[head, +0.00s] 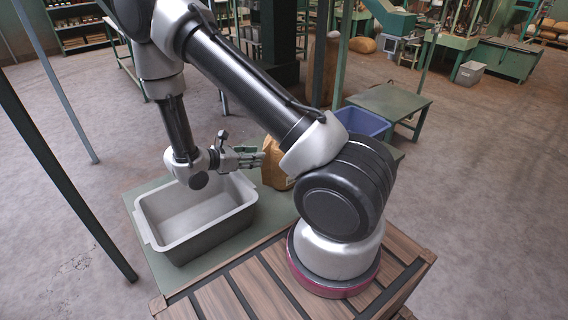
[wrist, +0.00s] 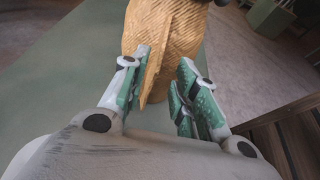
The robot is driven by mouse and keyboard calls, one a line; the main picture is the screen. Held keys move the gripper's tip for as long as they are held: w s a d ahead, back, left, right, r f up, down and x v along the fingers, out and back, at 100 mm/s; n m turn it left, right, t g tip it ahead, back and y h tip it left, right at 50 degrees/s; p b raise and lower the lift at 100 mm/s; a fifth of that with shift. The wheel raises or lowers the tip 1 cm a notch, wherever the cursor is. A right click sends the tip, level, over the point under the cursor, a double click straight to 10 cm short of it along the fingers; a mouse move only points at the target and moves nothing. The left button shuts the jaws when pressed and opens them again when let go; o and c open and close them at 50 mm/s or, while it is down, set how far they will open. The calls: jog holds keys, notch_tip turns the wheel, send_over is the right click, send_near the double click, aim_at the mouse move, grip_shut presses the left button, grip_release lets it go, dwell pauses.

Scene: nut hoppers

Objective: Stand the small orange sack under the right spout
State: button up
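An orange-tan sack (head: 276,164) stands on the green tabletop in the head view, partly hidden behind my arm. In the wrist view the sack (wrist: 165,45) fills the upper middle, with a narrow fold pointing toward my palm. My gripper (head: 255,157) is beside the sack, on its left, held level with fingers toward it. In the wrist view my gripper (wrist: 164,62) has its fingers apart. The left finger overlaps the sack's near edge; the right fingers are to its right. I cannot tell whether they touch it. No spout is clearly visible.
A grey open tub (head: 240,213) stands on the green tabletop (head: 279,213), left of the sack and below my wrist. A blue bin (head: 366,123) and a low green table (head: 392,99) are behind. Thin green posts (head: 62,165) stand at left.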

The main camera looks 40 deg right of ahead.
jog(key=x, duration=0.4)
jog(key=shift+w, duration=0.2)
grip_shut()
